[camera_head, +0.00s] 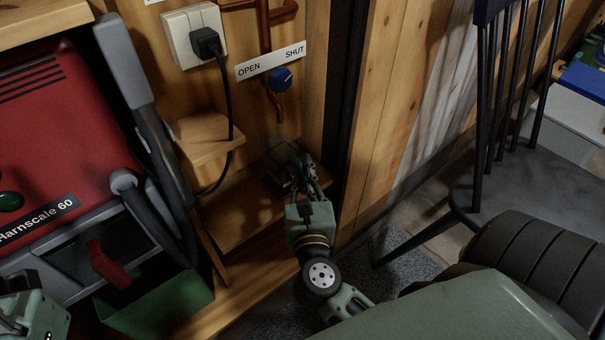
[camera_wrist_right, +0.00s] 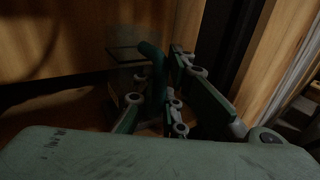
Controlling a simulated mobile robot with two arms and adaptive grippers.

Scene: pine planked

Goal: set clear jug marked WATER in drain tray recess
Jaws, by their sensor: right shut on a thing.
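My right gripper (camera_head: 306,172) reaches down and away over a low wooden shelf beside the wall. It is shut on the dark handle (camera_wrist_right: 152,62) of a clear jug (camera_head: 283,150). The jug is very faint; its squarish rim (camera_wrist_right: 125,50) shows in the right wrist view. The WATER marking is not readable, and I cannot tell whether the jug touches the shelf. A green tray-like box (camera_head: 160,305) sits below the red machine at lower left; I cannot tell if it is the drain tray, and no recess shows clearly. Part of my left gripper (camera_head: 32,308) shows at the lower left edge.
The red machine (camera_head: 60,130) has a thick grey hose and a red lever (camera_head: 107,264). A black cable hangs from a wall plug (camera_head: 207,42). A blue valve knob (camera_head: 281,79) sits under an OPEN/SHUT label. A small wooden block (camera_head: 207,137) juts out; a dark chair (camera_head: 510,190) stands right.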

